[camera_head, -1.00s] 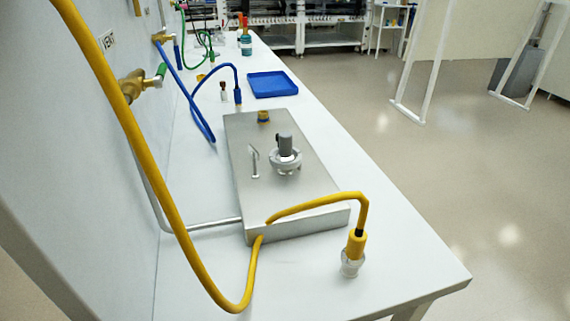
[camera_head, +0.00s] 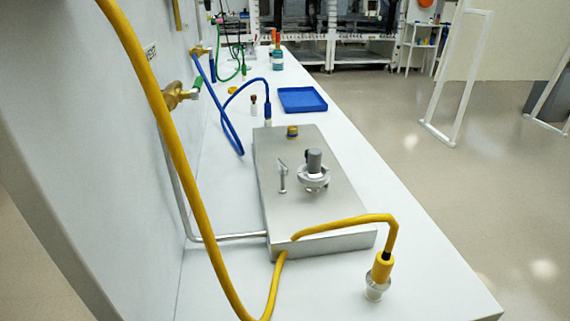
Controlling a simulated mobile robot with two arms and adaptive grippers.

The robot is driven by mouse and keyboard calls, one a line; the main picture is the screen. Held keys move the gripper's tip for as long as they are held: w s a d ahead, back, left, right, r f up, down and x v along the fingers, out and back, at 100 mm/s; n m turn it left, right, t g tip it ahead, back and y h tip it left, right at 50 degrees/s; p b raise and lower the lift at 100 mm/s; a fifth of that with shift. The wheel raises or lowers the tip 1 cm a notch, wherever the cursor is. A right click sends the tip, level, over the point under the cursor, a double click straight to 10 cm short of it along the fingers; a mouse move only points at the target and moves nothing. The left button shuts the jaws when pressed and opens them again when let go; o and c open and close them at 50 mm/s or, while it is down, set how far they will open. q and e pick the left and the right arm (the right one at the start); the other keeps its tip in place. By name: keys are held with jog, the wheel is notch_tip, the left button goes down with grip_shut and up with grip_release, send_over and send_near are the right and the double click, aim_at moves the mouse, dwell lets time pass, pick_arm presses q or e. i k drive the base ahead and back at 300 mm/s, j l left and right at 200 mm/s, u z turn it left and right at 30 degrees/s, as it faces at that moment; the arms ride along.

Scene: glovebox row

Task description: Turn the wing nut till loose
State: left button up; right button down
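A grey metal box (camera_head: 340,213) sits on the white bench. On its top stands a grey cylindrical fitting (camera_head: 314,162) in a pale ring clamp (camera_head: 314,179). Just left of the clamp is a small upright silver bolt-like part (camera_head: 283,178) with a slanted top, which may be the wing nut; it is too small to be sure. A brass fitting (camera_head: 292,132) is on the box's far end. Neither gripper is in view, and nothing touches the box from my side.
A yellow hose (camera_head: 175,180) hangs across the left foreground; a yellow hose end with a clear tip (camera_head: 378,285) stands right of the box. A blue hose (camera_head: 226,125), a blue tray (camera_head: 302,99) and bottles lie beyond.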

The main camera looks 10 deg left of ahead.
aim_at(283, 169)
jog(key=l+u, duration=0.35)
jog(key=l, duration=0.2)
jog(key=l+u, duration=0.35)
jog(key=l, duration=0.2)
jog(key=l+u, duration=0.35)
jog(key=l, duration=0.2)
jog(key=k+l+u, duration=0.2)
jog(key=l, duration=0.2)
jog(key=l+u, duration=0.2)
jog(key=l, duration=0.15)
jog(key=k+l+u, duration=0.15)
jog(key=l, duration=0.2)
jog(key=k+l+u, duration=0.2)
jog(key=l, duration=0.15)
jog(key=k+l+u, duration=0.2)
jog(key=l, duration=0.15)
jog(key=i+l, duration=0.15)
jog(key=l, duration=0.25)
jog(key=i+l+z, duration=0.1)
jog(key=l, duration=0.25)
jog(key=i+l, duration=0.4)
jog(key=l, duration=0.35)
jog(key=z, duration=0.05)
